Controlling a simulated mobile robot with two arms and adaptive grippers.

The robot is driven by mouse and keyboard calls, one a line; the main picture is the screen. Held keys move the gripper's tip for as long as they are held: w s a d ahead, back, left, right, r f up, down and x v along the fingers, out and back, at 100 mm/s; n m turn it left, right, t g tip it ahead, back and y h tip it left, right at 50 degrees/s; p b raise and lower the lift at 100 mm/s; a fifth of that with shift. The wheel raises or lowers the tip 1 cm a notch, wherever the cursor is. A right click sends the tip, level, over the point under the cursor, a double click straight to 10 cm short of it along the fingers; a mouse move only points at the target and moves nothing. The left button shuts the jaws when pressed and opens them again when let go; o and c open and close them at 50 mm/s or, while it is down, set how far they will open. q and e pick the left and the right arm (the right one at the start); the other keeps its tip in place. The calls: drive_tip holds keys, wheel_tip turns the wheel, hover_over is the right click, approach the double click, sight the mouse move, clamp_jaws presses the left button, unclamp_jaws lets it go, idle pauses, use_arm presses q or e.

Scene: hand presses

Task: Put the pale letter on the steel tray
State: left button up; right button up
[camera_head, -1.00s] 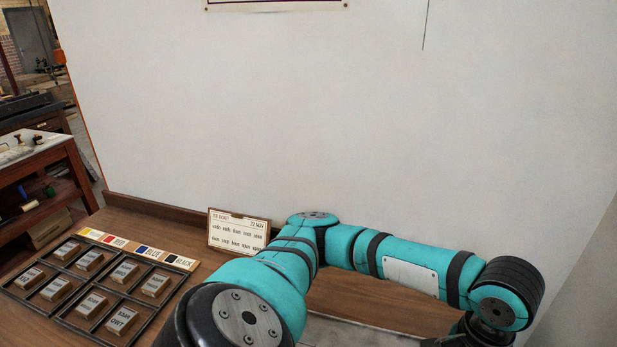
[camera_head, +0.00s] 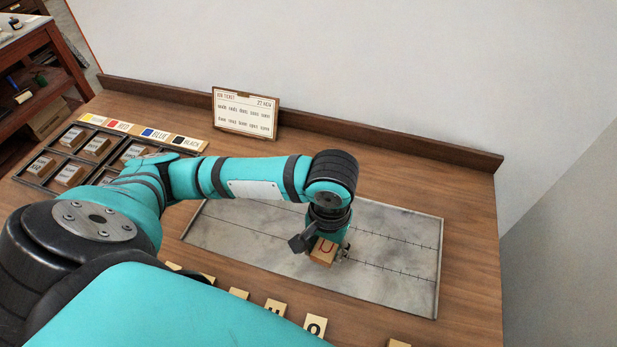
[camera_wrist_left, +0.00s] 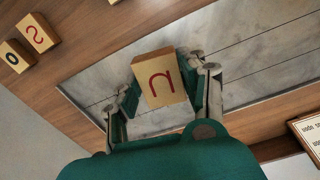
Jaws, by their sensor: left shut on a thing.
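In the left wrist view the letter (camera_wrist_left: 160,82) sits between the two fingers, slightly tilted in the picture. The steel tray (camera_head: 405,235) is a flat grey, mottled plate with thin ruled lines, lying on the wooden bench. I cannot tell whether the block touches the tray. My left arm hides part of the tray's left and far side. My right gripper is out of view.
Several other letter blocks lie along the bench's front, including one marked O (camera_head: 315,326). A divided case of blocks (camera_head: 68,174) and a colour strip (camera_head: 147,133) are at left. A ticket card (camera_head: 245,112) stands at the back ledge. The tray's right part is clear.

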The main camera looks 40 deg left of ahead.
use_arm(q)
drive_tip(key=shift+n, duration=0.8)
drive_tip(key=s+f, duration=0.2)
drive_tip(key=s+d+f, duration=0.1)
drive_tip(key=s+f, duration=0.1)
drive_tip(key=f, duration=0.1)
drive_tip(key=shift+s+d+f, duration=0.15)
drive_tip(key=shift+s+f, duration=0.05)
drive_tip(key=shift+s+d+f, duration=0.1)
drive_tip(key=shift+s+f, duration=0.1)
drive_tip(key=shift+f, duration=0.1)
drive_tip(key=shift+w+f, duration=0.1)
drive_tip(key=shift+w, duration=0.1)
drive_tip(key=p, duration=0.2)
hover_over(356, 245)
drive_tip(key=shift+s+d+f, duration=0.1)
drive_tip(key=shift+s+f, duration=0.15)
drive_tip(key=shift+f, duration=0.5)
drive_tip(key=shift+w+f, duration=0.15)
drive_tip(key=shift+w, duration=0.15)
drive_tip(key=shift+f, duration=1.65)
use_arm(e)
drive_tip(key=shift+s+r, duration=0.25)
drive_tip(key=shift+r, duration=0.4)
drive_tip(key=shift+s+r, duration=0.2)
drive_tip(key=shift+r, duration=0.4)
use_arm(q)
drive_tip(key=shift+f, duration=0.1)
drive_tip(key=o, duration=1.1)
